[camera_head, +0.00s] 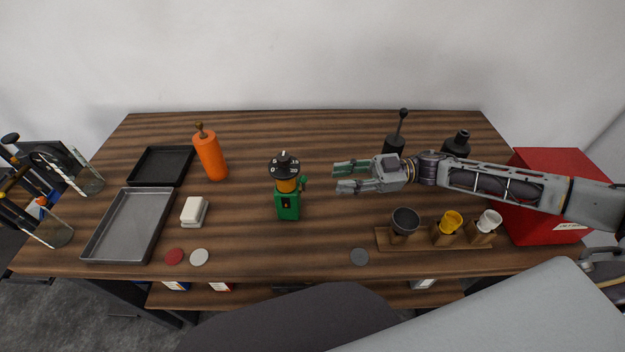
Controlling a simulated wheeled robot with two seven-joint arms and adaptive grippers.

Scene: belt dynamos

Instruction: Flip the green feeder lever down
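The green feeder (288,205) stands upright near the middle of the table, with a black round dial on top and an orange band below the dial. Its small green lever (304,186) sticks up on the right side of the body. My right gripper (336,179) comes in from the right with its fingers pointing left toward the feeder. The fingers are apart with nothing between them, and a small gap separates them from the lever.
An orange bottle (210,156), a white block (194,211), a grey tray (131,226) and a black tray (161,165) lie left. A wooden rack (410,244) with cups, dark bottles (456,144) and a red box (549,236) stand right. Flat discs (359,257) lie in front.

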